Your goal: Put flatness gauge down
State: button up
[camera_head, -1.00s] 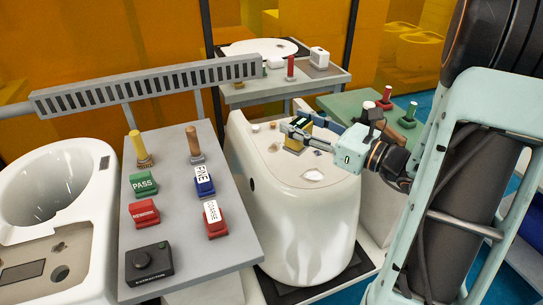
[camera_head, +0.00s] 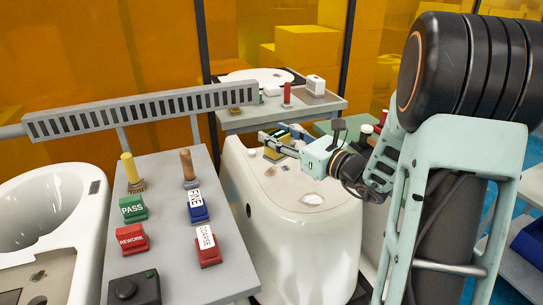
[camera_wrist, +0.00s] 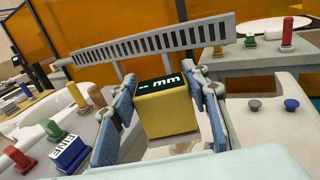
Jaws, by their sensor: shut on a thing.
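The flatness gauge (camera_wrist: 166,110) is a yellow block with a dark top display reading "-- mm" in the wrist view. My gripper (camera_wrist: 168,118) has its blue fingers on either side of the gauge and is shut on it. Whether the gauge touches the white surface cannot be told.
A grey panel (camera_head: 170,235) at left carries PASS, REWORK, FINE and COARSE blocks and two upright handles. A slotted grey rail (camera_head: 145,112) runs behind it. A grey table (camera_head: 240,119) at the back holds a white disc, a red-handled piece and a white box.

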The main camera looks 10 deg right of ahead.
jog(key=w+f, duration=0.1)
jog(key=f, duration=0.1)
jog(key=w+f+b, duration=0.1)
jog(key=f, duration=0.1)
jog(key=a+f, duration=0.1)
jog(key=f, duration=0.1)
jog(key=shift+w+f, duration=0.25)
jog(key=shift+w, duration=0.15)
jog(key=shift+r, duration=0.1)
jog(key=shift+b, duration=0.35)
jog(key=o, duration=0.9)
jog(key=shift+f, duration=0.3)
jog(key=o, duration=0.5)
jog(key=shift+r, duration=0.1)
jog(key=shift+c, duration=0.2)
